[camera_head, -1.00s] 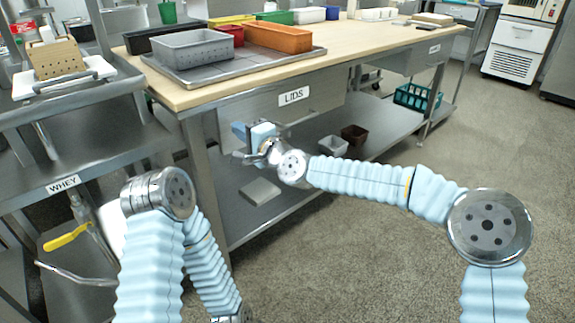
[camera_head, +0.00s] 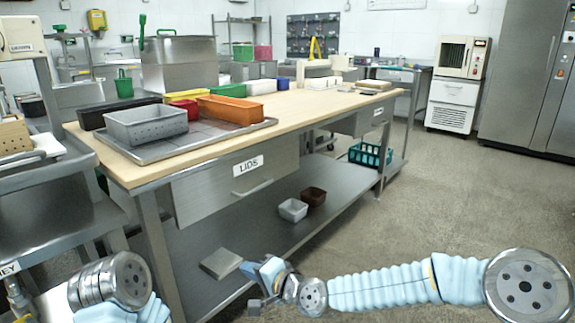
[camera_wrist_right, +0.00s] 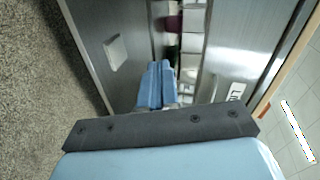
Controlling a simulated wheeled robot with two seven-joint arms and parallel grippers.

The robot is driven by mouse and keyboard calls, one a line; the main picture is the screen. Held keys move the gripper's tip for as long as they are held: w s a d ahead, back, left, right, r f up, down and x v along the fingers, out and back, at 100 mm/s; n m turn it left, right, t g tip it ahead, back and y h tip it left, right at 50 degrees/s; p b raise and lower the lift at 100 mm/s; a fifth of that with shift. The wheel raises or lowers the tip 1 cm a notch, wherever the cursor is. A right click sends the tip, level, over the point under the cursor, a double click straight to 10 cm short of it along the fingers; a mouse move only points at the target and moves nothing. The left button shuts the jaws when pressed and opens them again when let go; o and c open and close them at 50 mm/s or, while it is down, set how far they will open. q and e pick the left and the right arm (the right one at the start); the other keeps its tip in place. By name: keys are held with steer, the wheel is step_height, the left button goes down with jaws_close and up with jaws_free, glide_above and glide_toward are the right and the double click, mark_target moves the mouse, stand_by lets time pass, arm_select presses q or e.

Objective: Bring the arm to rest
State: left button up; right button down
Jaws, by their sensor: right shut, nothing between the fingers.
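My right gripper (camera_head: 256,283) is at the bottom centre of the head view, in front of the workbench's lower shelf. Its arm comes in from the right, nearly level, in pale blue ribbed sleeves. In the right wrist view its blue fingers (camera_wrist_right: 156,85) are together, with nothing between them. A few joints and sleeves of my left arm show at the lower left of the head view. My left gripper is out of the picture.
The wooden-topped workbench (camera_head: 330,100) has a drawer labelled LIDS (camera_head: 235,185). The floor (camera_head: 450,205) to the right is clear.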

steer(key=s+d+f+n+g+h+p, duration=0.1)
steer(key=s+d+f+h, duration=0.1)
steer(key=d+f, duration=0.3)
steer(key=s+d+f+g+h+p, duration=0.1)
steer(key=s+d+f, duration=0.1)
steer(key=f, duration=0.6)
arm_select(q)
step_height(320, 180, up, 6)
steer(key=p, duration=0.3)
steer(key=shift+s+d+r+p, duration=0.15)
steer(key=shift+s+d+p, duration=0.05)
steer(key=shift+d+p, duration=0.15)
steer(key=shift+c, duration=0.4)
arm_select(e)
steer(key=s+d+f+n+g+h, duration=0.1)
steer(key=s+d+f+g+h, duration=0.1)
steer(key=s+d+f, duration=0.5)
steer(key=s+d+f+n+g+h, duration=0.2)
steer(key=s+d+f+g, duration=0.2)
steer(key=s+d+f, duration=0.4)
steer(key=s+d, duration=0.2)
steer(key=s, duration=0.3)
steer(key=shift+s+d+h, duration=0.2)
steer(key=shift+d+h, duration=0.05)
steer(key=shift+h, duration=0.05)
